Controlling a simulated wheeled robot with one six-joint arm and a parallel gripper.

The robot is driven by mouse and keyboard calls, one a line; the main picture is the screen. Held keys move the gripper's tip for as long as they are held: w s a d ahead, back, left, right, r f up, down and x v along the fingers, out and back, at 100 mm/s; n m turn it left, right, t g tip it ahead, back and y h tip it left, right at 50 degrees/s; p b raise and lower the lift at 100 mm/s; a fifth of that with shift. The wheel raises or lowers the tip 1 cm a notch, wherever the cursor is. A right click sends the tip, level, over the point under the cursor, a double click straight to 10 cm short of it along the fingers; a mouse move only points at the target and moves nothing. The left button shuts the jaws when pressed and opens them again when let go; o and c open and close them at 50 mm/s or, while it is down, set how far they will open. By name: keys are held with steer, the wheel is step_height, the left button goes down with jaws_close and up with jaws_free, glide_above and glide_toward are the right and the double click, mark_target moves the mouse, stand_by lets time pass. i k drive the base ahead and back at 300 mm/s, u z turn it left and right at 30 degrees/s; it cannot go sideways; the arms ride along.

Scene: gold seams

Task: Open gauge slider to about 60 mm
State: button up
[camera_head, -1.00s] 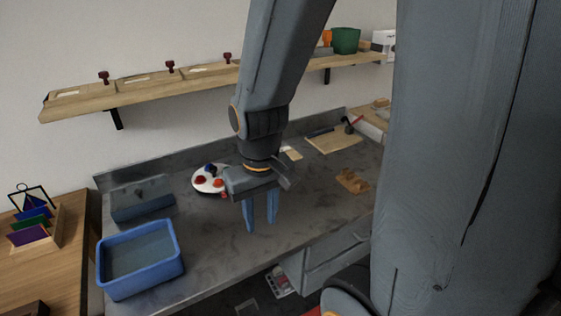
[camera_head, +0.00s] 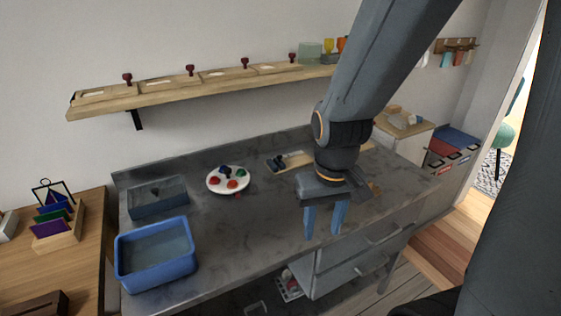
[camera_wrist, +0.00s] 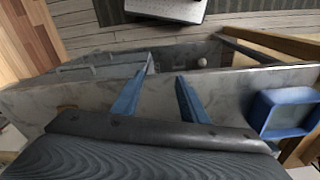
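No gauge or slider can be made out for certain in either view. My gripper (camera_head: 324,230) points down over the right part of the grey marbled workbench (camera_head: 230,245). Its two blue fingers are apart with nothing between them. In the wrist view the fingers (camera_wrist: 165,80) also stand apart and empty above the bench. A wooden board (camera_head: 298,158) with small dark items (camera_head: 279,163) lies at the back of the bench, left of my gripper; the items are too small to identify. A brown piece beside my gripper is partly hidden.
A blue tub (camera_head: 120,262) stands at the bench's front left, with a grey box (camera_head: 158,197) behind it. A white palette (camera_head: 214,186) with coloured blobs lies mid-bench. A wall shelf (camera_head: 160,102) runs above. Drawers (camera_head: 335,272) are under the bench's right side.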

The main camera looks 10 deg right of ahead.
mark_target(280, 164)
steer(key=k, duration=1.15)
steer(key=z, duration=0.8)
steer(key=i, duration=1)
steer(key=u, duration=0.5)
steer(key=i, duration=0.85)
steer(key=u, duration=0.8)
